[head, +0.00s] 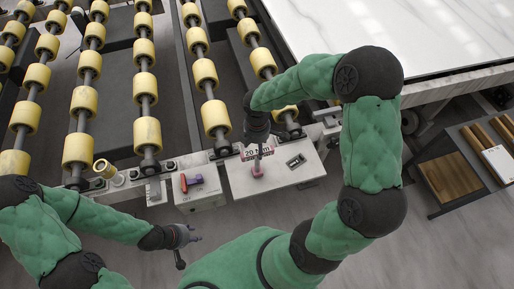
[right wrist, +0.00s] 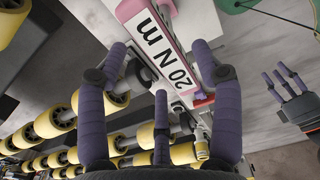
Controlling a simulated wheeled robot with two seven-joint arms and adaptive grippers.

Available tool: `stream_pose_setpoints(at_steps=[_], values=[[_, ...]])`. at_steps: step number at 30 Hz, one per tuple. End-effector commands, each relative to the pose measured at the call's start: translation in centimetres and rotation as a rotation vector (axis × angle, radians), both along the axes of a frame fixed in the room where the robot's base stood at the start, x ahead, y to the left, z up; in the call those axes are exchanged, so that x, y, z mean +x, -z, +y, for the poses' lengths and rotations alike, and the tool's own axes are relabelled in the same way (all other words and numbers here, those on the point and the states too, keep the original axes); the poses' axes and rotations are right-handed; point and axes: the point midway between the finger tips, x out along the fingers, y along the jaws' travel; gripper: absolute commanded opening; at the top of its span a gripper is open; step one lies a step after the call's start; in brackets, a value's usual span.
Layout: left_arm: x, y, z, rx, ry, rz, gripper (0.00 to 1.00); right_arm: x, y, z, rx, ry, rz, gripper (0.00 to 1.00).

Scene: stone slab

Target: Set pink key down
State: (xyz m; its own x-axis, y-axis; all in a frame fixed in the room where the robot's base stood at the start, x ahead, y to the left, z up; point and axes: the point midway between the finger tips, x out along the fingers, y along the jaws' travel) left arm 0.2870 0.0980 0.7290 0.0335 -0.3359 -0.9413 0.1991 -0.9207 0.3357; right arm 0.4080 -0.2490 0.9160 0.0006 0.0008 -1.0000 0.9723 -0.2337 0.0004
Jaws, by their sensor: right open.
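A pink-edged piece with a white "20 N m" label (head: 260,153) lies at the back of a pale panel (head: 290,174). It fills the upper middle of the right wrist view (right wrist: 165,45). A small pink knob-like part (head: 257,170) shows just in front of it; I cannot tell whether they are one key. My right gripper (head: 258,143) points down over the label, and its spread fingers (right wrist: 165,75) are open with nothing clearly held. My left gripper (head: 188,240) hangs over the floor in front of the panel; it also shows in the right wrist view (right wrist: 280,80), fingers apart.
A pale box marked OFF (head: 199,197) with a red and purple switch (head: 190,182) stands left of the panel. Yellow rollers (head: 146,134) fill the back. A white stone slab (head: 400,35) lies at back right. A tray with wooden blocks (head: 450,178) stands at right.

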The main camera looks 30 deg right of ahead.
Motion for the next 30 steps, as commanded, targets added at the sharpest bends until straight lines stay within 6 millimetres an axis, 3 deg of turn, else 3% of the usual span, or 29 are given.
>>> stream_pose_setpoints(at_steps=[3, 12, 18, 30], values=[[0.0, -1.1, 0.0, 0.0, 0.0, 0.0, 0.4, 0.1, -3.0, 0.0, -0.001, 0.0, -0.005, 0.66], [0.0, -2.2, 0.0, 0.0, 0.0, 0.0, 0.4, 0.0, -7.6, 0.0, 0.0, -0.001, -0.001, 0.66], [0.0, -2.4, 0.0, 0.0, 0.0, 0.0, 0.4, 0.0, -8.6, 0.0, 0.0, 0.0, 0.001, 0.66], [0.0, -2.4, 0.0, 0.0, 0.0, 0.0, 0.4, 0.0, -8.6, 0.0, 0.0, 0.0, 0.001, 0.66]])
